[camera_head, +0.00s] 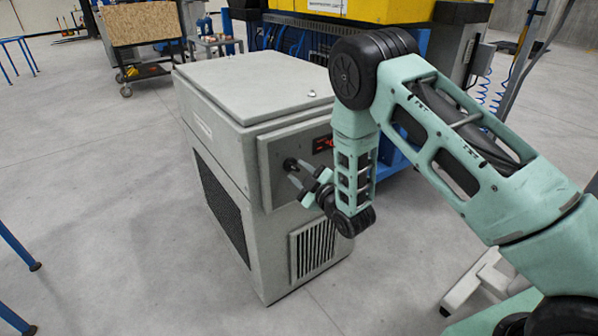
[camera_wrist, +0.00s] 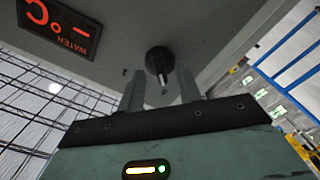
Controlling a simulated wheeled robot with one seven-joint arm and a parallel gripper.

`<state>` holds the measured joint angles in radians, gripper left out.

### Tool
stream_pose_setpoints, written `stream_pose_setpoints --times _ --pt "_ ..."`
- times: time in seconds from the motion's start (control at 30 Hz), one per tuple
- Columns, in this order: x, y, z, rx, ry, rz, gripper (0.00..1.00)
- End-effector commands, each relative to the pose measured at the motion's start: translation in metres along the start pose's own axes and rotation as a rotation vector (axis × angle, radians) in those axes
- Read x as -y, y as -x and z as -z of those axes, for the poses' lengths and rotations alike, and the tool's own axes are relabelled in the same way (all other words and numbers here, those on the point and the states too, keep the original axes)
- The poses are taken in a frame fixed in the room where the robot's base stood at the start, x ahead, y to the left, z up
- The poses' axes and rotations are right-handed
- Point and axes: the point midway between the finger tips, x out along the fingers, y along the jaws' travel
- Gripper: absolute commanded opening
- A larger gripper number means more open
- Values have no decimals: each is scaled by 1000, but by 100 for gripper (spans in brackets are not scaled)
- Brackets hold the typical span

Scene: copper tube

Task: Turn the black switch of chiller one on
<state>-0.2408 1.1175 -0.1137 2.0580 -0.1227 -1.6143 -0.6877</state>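The chiller (camera_head: 230,130) is a grey box on the floor, left of my arm in the head view. Its black switch (camera_wrist: 160,62) is a round knob with a pale mark, on the grey front panel in the wrist view. The knob also shows in the head view (camera_head: 290,164), at the tips of my fingers. My gripper (camera_wrist: 164,78) is open, with one finger on each side of the knob. Whether the fingers touch it I cannot tell. The red display (camera_wrist: 62,24) reads "°C" and "WATER" at the upper left; part of it is cut off.
A vent grille (camera_head: 313,250) is low on the chiller's front. A blue and yellow machine (camera_head: 400,10) stands close behind the chiller and my arm. A wooden-topped cart (camera_head: 140,25) is farther back. Open floor lies left of the chiller.

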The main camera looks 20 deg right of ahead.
Motion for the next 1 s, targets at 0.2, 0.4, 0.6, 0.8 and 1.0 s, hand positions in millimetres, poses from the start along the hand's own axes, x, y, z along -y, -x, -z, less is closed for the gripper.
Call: stream_pose_setpoints --times 0.2,0.4,0.6,0.8,1.0 --pt "0 -8 0 0 0 0 35" --pt "0 -8 0 0 0 0 32" --pt "0 -8 0 0 0 0 0" --pt "0 -8 0 0 -10 0 0" --pt "1 -8 0 -1 -73 0 0"
